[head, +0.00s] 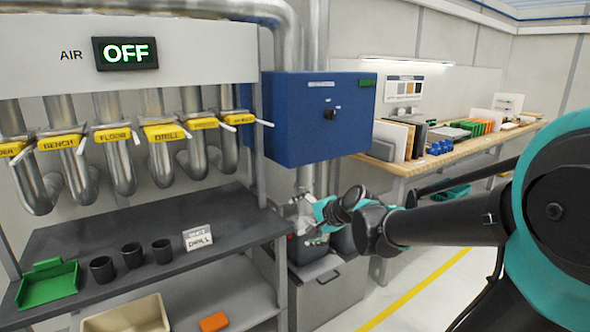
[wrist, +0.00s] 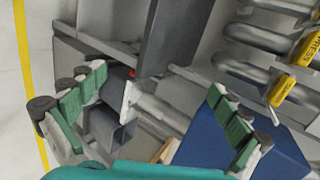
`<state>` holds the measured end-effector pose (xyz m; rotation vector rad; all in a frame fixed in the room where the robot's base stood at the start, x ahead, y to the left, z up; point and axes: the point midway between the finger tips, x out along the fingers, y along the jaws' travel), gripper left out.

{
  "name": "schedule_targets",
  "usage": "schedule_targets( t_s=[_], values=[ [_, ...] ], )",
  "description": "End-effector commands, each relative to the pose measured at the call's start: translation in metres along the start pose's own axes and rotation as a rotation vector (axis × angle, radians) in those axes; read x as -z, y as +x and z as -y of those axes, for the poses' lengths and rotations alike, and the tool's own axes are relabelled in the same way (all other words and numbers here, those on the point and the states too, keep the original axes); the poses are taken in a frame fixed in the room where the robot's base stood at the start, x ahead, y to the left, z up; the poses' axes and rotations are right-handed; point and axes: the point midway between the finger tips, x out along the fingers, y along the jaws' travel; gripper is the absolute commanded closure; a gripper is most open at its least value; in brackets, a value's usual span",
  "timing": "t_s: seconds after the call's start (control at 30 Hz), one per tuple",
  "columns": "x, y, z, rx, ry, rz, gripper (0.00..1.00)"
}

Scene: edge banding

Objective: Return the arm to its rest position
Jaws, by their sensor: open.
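My arm (head: 450,218) reaches from the right of the head view toward the middle. My gripper (head: 312,216) is in front of the pipes below the blue control box (head: 318,118), above a grey floor unit (head: 328,288). In the wrist view my gripper (wrist: 158,82) has its two green-padded fingers spread wide, with nothing held between them. Grey metal parts and pipes show behind the fingers. The blue box (wrist: 205,140) shows behind the right finger. In the head view the fingertips are small and partly lost against the pipes.
At left stand a dark shelf (head: 110,235) with a green tray (head: 48,283) and cups, and pipes with yellow tags (head: 166,132). A wooden bench (head: 440,158) with boards stands at the back right. Clear floor with a yellow line (head: 412,292) lies below my arm.

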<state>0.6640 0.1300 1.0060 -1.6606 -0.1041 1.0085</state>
Motion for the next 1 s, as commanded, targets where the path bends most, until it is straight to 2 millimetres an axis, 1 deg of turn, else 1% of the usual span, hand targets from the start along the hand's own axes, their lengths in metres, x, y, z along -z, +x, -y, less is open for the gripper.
schedule_targets(
  t_s=[0.03, 0.07, 0.1, 0.17, 0.2, 0.27, 0.3, 0.4, 0.5, 0.6, 0.7, 1.0],
  values=[
    [0.001, -0.007, -0.035, -0.074, -0.118, -0.014, 0.00],
    [0.001, -0.011, -0.056, -0.122, -0.193, -0.019, 0.00],
    [0.003, -0.018, -0.083, -0.187, -0.288, -0.022, 0.00],
    [0.004, -0.029, -0.123, -0.286, -0.424, -0.019, 0.00],
    [0.006, -0.038, -0.148, -0.352, -0.508, -0.013, 0.00],
    [0.008, -0.051, -0.183, -0.446, -0.620, 0.001, 0.00],
    [0.009, -0.061, -0.203, -0.504, -0.685, 0.014, 0.00],
    [0.012, -0.082, -0.244, -0.626, -0.813, 0.048, 0.00],
    [0.014, -0.097, -0.269, -0.707, -0.888, 0.077, 0.00],
    [0.015, -0.104, -0.281, -0.745, -0.924, 0.093, 0.00],
    [0.015, -0.106, -0.283, -0.756, -0.935, 0.098, 0.00],
    [0.015, -0.106, -0.282, -0.753, -0.933, 0.096, 0.00]
  ],
)
